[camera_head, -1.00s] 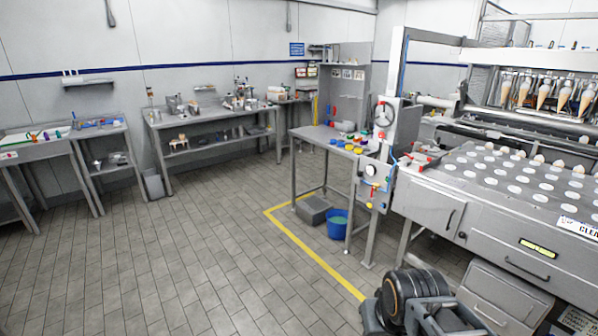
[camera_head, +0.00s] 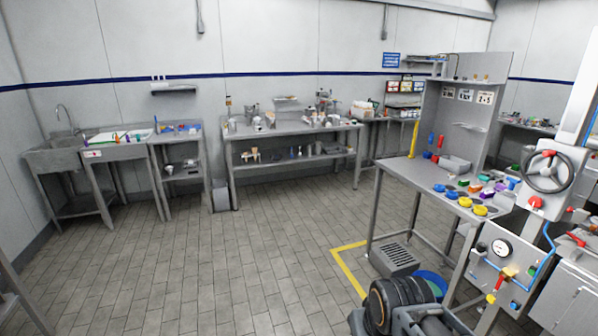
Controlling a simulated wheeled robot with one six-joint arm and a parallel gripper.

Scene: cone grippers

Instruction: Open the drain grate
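A grey box-like piece with dark slots (camera_head: 394,257) sits on the floor under the front left of the work table at right. It is the only grate-like thing I see, and I cannot tell for sure that it is the drain grate. Its slotted face looks closed. Part of my arm, dark and rounded with grey links, shows at the bottom right, just in front of this piece in the picture. My gripper's fingers are not visible.
A yellow floor line (camera_head: 346,268) runs beside the slotted piece. A blue bucket (camera_head: 432,281) stands right of it, partly hidden. The work table (camera_head: 408,188) stands over them. A panel with a handwheel (camera_head: 548,172) is at right. The tiled floor at left and centre is clear.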

